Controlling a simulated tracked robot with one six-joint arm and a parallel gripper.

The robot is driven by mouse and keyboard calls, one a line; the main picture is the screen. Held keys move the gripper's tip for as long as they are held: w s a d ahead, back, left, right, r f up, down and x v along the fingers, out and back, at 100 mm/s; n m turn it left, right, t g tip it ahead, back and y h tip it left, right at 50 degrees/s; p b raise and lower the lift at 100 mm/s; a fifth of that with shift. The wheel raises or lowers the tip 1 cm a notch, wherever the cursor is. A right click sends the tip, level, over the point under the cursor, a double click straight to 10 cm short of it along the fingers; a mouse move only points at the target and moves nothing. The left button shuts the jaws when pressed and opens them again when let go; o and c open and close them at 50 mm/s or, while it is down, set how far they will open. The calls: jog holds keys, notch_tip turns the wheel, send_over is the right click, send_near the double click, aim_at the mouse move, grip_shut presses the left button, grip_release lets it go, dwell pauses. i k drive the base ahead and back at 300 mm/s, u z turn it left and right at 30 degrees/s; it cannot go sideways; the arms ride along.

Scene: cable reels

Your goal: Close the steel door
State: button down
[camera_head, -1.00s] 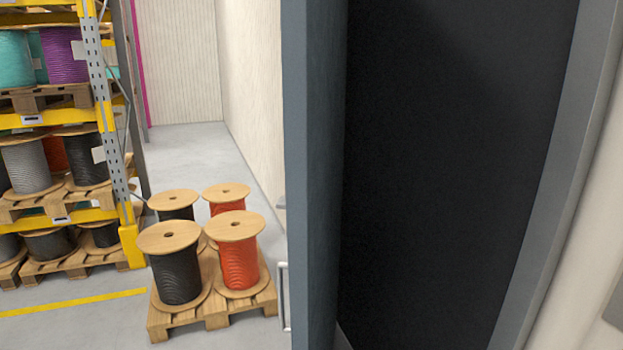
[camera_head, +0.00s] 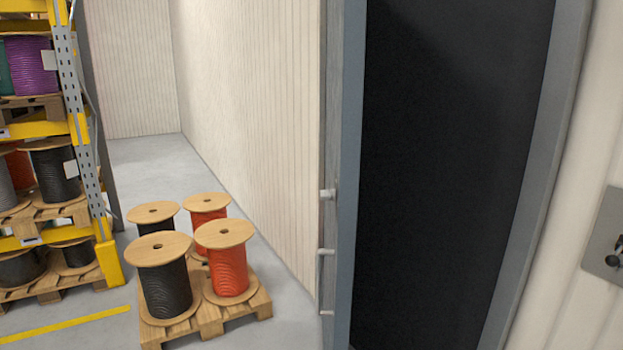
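The steel door (camera_head: 332,130) shows as a narrow, upright grey strip right of centre, seen nearly edge-on. Several pale stubs stick out along its left side; I cannot tell whether they are hinges or bolts. A blue-grey upright edge (camera_head: 352,150) borders it on the right. Beyond that is a dark doorway opening (camera_head: 450,170), which stands uncovered. A grey frame post (camera_head: 525,170) bounds the opening on the right. The door's broad face is not clearly visible, and its exact angle cannot be told. My gripper and arm are out of view.
A pallet (camera_head: 205,325) with black and orange reels stands on the floor at lower left. A yellow rack (camera_head: 105,262) with more reels is at far left. A grey wall plate (camera_head: 606,245) with a dark fitting is at far right. Clear floor (camera_head: 150,160) lies behind the pallet.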

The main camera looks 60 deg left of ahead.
aim_at(347, 21)
jog(key=k, duration=0.4)
jog(key=u, duration=1.85)
jog(key=i, duration=1)
jog(key=z, duration=0.15)
